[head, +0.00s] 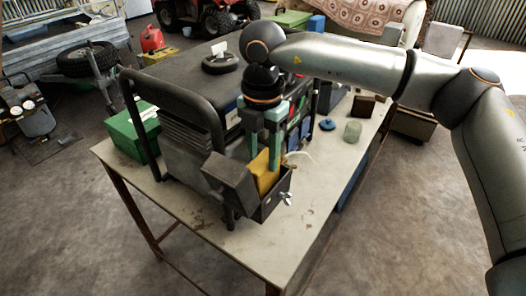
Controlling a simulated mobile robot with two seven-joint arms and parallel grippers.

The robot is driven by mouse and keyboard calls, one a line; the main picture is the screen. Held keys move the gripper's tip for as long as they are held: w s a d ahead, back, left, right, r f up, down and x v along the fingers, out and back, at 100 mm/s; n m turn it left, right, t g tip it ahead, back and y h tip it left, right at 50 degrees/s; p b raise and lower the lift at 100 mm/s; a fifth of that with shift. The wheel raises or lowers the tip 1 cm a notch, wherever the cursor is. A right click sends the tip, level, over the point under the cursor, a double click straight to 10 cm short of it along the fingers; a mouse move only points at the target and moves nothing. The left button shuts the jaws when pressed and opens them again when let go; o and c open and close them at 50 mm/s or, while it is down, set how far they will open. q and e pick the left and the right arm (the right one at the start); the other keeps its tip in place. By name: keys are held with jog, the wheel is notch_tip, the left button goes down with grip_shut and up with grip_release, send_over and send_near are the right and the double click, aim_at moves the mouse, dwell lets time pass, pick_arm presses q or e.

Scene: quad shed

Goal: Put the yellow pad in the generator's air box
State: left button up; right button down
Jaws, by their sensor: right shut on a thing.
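The yellow pad (265,176) is upright between the green fingers of my right gripper (264,157), which is shut on it from above. The pad's lower part is hidden behind the front wall of the generator's open dark air box (273,203), so it seems at least partly inside; I cannot tell whether it touches the bottom. A dark grey cover (230,177) stands against the left side of the box. The generator (187,140), with a black tube frame, stands on the table. My left gripper is not in view.
The pale table (200,225) has free room at its front. A wing nut (287,199) shows on the box's right side. A green box (133,132) is at left; a glass jar (353,131), a blue round object (327,124) and a brown block (363,106) are at right.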

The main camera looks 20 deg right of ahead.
jog(key=shift+f, duration=0.25)
jog(key=shift+c, duration=1.6)
grip_release()
jog(key=shift+r, duration=0.15)
jog(key=shift+r+p, duration=2.45)
jog(key=shift+r, duration=1.5)
jog(key=shift+s+f, duration=0.1)
